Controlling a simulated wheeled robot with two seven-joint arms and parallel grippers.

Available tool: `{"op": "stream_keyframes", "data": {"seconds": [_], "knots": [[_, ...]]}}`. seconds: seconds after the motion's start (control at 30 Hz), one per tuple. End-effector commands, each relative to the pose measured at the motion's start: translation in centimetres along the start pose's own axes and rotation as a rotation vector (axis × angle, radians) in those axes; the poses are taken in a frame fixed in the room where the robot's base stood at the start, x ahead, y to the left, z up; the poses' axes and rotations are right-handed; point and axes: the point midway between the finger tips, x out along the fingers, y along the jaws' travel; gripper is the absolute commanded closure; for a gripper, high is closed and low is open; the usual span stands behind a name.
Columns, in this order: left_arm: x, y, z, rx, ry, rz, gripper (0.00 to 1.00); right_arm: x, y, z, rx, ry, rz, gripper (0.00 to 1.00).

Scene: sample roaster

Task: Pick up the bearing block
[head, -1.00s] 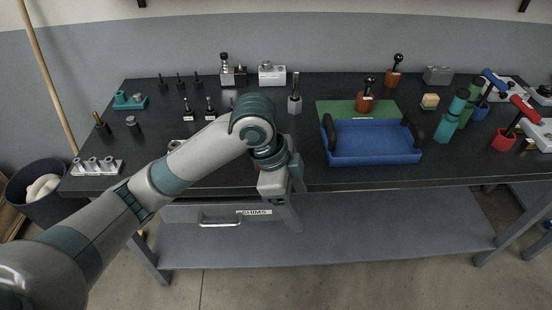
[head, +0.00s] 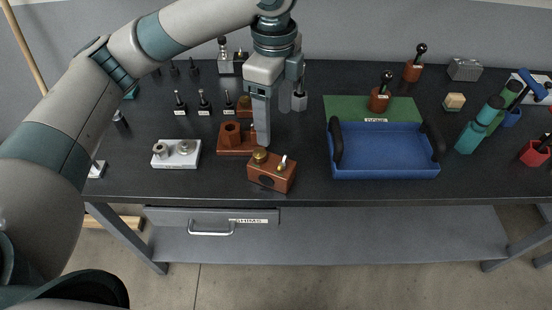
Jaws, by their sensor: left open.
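A reddish-brown block (head: 271,173) with a brass knob, a small pale-tipped fitting and a dark round hole in its front face sits near the table's front edge; I take it to be the bearing block. My left gripper (head: 273,128) is open and empty, pointing down behind and above this block, apart from it. Another reddish-brown piece (head: 234,140), a flat base with an upright bored part, stands just left of the gripper and is partly hidden by it. My right gripper is not in view.
A blue tray (head: 385,165) with dark handles stands right of the block, before a green mat (head: 345,106). A white plate with metal parts (head: 177,162) lies to the left. Several small black-handled tools stand behind. The tabletop between block and tray is clear.

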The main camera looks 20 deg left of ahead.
Motion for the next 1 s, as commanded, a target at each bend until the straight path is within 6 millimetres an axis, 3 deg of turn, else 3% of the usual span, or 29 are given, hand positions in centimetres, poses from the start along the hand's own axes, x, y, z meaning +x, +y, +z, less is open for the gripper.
{"op": "stream_keyframes", "data": {"seconds": [0.47, 0.67, 1.0], "knots": [[0.6, 0.0, 0.0, 0.0, 0.0, 0.002, 0.31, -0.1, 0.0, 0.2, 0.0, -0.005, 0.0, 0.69], [3.0, 0.1, 0.0, -0.001, 0.0, 0.004, 0.31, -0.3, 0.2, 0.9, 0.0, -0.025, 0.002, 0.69], [9.1, 0.1, 0.1, -0.001, 0.0, 0.005, 0.31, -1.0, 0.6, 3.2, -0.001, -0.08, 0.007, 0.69]]}}
